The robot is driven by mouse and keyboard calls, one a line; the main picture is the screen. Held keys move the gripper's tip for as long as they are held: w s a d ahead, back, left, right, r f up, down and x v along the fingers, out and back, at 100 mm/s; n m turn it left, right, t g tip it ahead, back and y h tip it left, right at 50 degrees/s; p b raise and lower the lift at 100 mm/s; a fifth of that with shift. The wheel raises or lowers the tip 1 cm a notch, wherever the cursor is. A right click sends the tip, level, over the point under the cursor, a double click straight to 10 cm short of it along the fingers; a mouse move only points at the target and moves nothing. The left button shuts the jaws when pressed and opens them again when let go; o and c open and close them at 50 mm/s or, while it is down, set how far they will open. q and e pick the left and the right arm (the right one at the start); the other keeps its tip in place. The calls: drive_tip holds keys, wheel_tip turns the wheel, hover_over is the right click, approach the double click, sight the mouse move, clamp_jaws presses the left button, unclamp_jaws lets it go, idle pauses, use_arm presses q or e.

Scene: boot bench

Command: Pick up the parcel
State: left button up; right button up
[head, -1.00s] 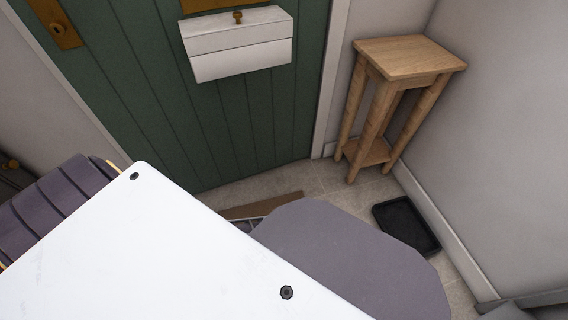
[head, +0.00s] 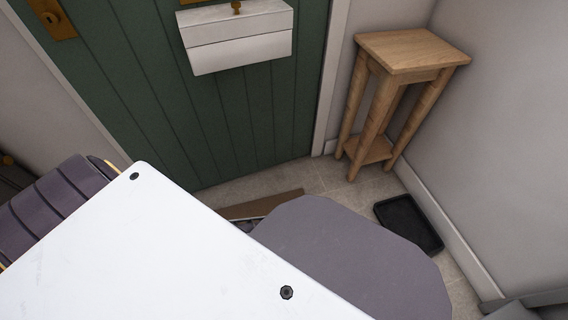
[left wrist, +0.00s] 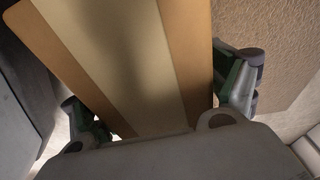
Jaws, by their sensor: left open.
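The parcel (left wrist: 125,60) fills the middle of the left wrist view. It is tan cardboard with a paler band running along it. My left gripper (left wrist: 165,103) is open, with one green-and-dark finger on each side of the parcel. The finger at right is close beside the parcel's edge; I cannot tell if either finger touches it. In the head view my own white and grey body parts cover the lower middle, and I cannot pick out the parcel there for certain. My right gripper is not in view.
A brown strip (head: 262,204) lies on the floor by the green door (head: 225,130). A white box (head: 240,45) is on the door. A wooden stand (head: 410,50) and black tray (head: 408,224) are at the right wall. Rough brown matting (left wrist: 275,35) lies beside the parcel.

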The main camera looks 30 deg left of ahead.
use_arm(q)
drive_tip(key=shift+c, duration=0.5)
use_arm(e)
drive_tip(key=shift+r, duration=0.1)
use_arm(q)
drive_tip(key=c, duration=1.1)
drive_tip(key=shift+r, duration=0.15)
drive_tip(key=shift+r+p, duration=0.6)
drive_tip(key=shift+r, duration=0.1)
wheel_tip(320, 180, up, 5)
drive_tip(key=p, duration=0.3)
drive_tip(key=shift+r+p, duration=0.9)
drive_tip(key=shift+r, duration=0.4)
drive_tip(key=shift+c, duration=0.2)
drive_tip(key=shift+r, duration=0.35)
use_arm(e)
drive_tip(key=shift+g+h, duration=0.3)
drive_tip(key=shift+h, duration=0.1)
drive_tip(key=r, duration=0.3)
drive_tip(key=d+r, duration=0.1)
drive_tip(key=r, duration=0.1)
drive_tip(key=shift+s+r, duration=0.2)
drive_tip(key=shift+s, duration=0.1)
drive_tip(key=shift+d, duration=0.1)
